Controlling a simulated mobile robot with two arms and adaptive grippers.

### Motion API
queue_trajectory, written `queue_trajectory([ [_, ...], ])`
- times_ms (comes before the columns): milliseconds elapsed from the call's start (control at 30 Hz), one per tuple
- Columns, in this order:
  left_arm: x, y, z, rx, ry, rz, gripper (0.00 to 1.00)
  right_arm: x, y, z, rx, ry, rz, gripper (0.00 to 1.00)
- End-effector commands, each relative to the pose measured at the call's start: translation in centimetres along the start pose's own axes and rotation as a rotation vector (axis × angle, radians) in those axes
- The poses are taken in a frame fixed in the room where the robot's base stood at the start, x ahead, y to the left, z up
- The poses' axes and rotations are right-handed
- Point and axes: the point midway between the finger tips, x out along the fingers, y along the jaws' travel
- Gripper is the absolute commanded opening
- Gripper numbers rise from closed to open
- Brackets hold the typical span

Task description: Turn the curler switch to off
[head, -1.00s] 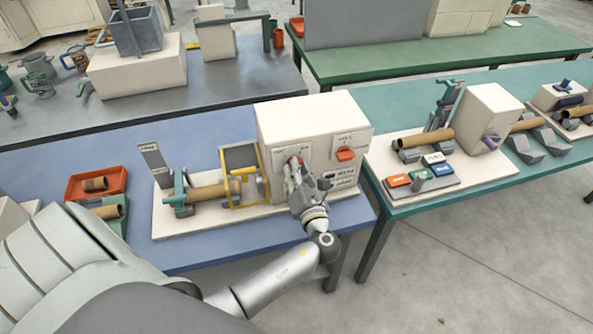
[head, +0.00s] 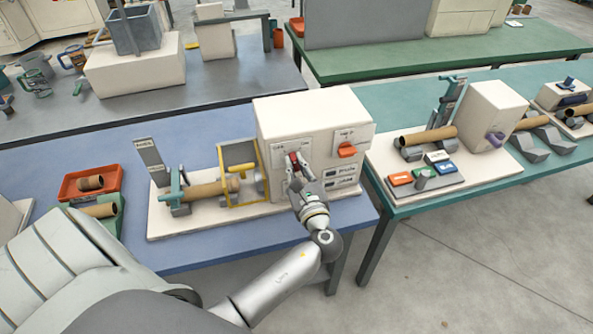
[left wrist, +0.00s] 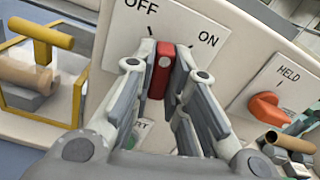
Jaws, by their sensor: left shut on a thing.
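The curler switch is a red knob (left wrist: 161,76) on a pale plate (left wrist: 118,50) lettered OFF at left and ON at right. In the left wrist view its top lies between the two marks. In the head view the red knob (head: 293,159) shows on the front of the cream machine box (head: 300,115). My left gripper (left wrist: 161,82) is shut on the knob, one finger on each side; it also shows in the head view (head: 297,166). The fingers hide part of the plate. My right gripper is in neither view.
An orange knob (left wrist: 268,108) on a plate lettered HELD sits right of the switch. Left of the box are a yellow frame (head: 222,158) and a brown tube (head: 205,190). The blue table (head: 225,252) is clear along its front edge.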

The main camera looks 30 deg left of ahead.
Motion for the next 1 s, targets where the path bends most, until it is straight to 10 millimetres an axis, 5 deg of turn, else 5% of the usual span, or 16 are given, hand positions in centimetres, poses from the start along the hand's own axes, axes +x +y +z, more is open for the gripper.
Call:
queue_trajectory([
  [500,0.0,0.0,-0.2,-0.402,0.0,0.0,0.0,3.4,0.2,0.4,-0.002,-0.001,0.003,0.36],
  [1000,0.0,0.0,0.0,-0.521,0.0,0.001,0.0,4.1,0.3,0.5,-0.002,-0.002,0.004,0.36],
])
